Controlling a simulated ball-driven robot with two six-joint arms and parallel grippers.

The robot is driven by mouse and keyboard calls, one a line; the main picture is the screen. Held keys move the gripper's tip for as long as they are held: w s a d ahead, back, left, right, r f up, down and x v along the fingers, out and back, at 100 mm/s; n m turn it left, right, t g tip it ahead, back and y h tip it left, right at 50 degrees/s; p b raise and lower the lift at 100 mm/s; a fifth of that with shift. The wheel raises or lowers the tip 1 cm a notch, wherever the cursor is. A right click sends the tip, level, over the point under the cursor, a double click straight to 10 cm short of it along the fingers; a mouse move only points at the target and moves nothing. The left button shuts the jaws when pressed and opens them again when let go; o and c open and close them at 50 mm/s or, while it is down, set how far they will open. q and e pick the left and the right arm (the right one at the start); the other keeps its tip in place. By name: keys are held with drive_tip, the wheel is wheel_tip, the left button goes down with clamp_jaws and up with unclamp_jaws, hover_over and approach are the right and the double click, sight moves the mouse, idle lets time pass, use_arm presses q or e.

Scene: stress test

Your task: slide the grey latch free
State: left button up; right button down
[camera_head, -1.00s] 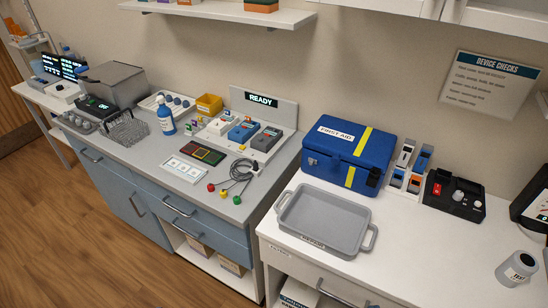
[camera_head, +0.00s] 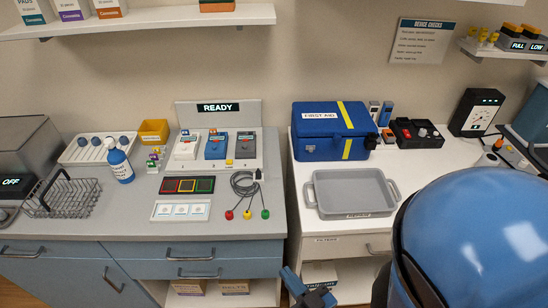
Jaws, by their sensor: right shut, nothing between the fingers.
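Three device units, white (camera_head: 186,147), blue (camera_head: 216,147) and dark grey (camera_head: 246,146), stand in a row below the READY sign. My right gripper (camera_head: 310,291) is at the bottom edge, low in front of the counters, shut and empty, touching nothing that I can see. My left gripper is out of view.
A grey tray (camera_head: 351,211) lies in front of the first-aid box. A cable coil (camera_head: 244,184), coloured tiles (camera_head: 187,185), a blue bottle (camera_head: 120,167) and a wire rack (camera_head: 62,196) occupy the left counter. My large blue arm part covers the right counter's front. A gap separates the counters.

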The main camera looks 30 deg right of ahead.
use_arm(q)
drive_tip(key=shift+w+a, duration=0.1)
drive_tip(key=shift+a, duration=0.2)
use_arm(e)
drive_tip(key=shift+w+a, duration=0.1)
drive_tip(key=shift+a, duration=0.25)
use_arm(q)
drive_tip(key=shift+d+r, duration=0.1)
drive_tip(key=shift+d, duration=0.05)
use_arm(e)
drive_tip(key=shift+d, duration=0.15)
